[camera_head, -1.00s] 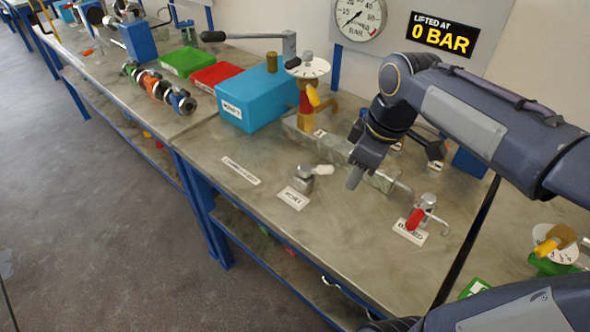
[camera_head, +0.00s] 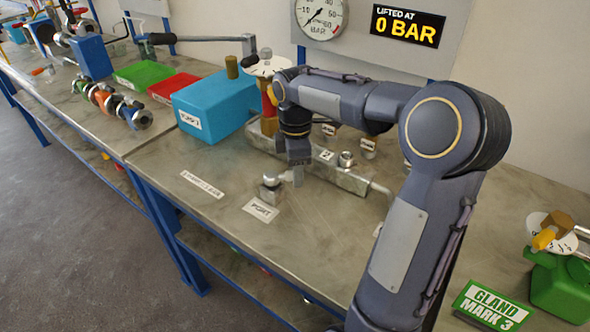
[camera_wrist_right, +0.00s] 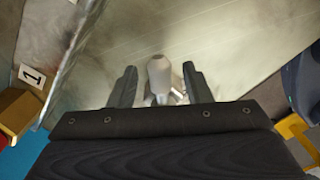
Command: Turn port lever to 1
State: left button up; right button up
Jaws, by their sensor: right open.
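The port lever (camera_head: 270,186) is a small metal valve on the bench behind its PORT label (camera_head: 261,210). In the right wrist view, its pale rounded handle (camera_wrist_right: 159,72) lies between the two dark fingers of my right gripper (camera_wrist_right: 159,85). The fingers are open, with a visible gap on each side of the handle. In the head view, my right gripper (camera_head: 297,176) points down just right of the lever body and hides most of the handle. A white plate marked 1 (camera_wrist_right: 32,75) shows at the left of the wrist view. My left gripper is out of view.
A metal manifold block (camera_head: 340,178) runs behind my right gripper. A blue box (camera_head: 213,105) stands to the left, and a green gland unit (camera_head: 562,285) at the right. A gauge (camera_head: 320,15) hangs behind.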

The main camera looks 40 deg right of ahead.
jog(key=shift+f, duration=0.1)
grip_shut()
dwell(0.5)
jog(key=n+p, duration=0.1)
jog(key=w+n+p, duration=0.1)
jog(key=shift+d+r+p, duration=0.2)
jog(key=shift+d+p, duration=0.05)
jog(key=shift+p, duration=0.05)
jog(key=w+n+p, duration=0.1)
jog(key=n, duration=0.1)
jog(key=n+p, duration=0.1)
jog(key=p, duration=0.1)
jog(key=shift+w+d+n, duration=0.1)
jog(key=shift+w+n, duration=0.3)
jog(key=w+n+p, duration=0.1)
jog(key=n+p, duration=0.1)
jog(key=shift+w+n, duration=0.15)
jog(key=shift+n, duration=0.15)
jog(key=shift+w+a+f+n+p, duration=0.15)
jog(key=shift+w+n+p, duration=0.15)
jog(key=shift+n, duration=0.3)
jog(key=shift+w+a+r+n+p, duration=0.1)
jog(key=shift+w+n+p, duration=0.15)
jog(key=shift+n+p, duration=0.3)
jog(key=shift+w+a+f+n+p, duration=0.15)
jog(key=shift+w+n+p, duration=0.1)
jog(key=shift+n, duration=0.4)
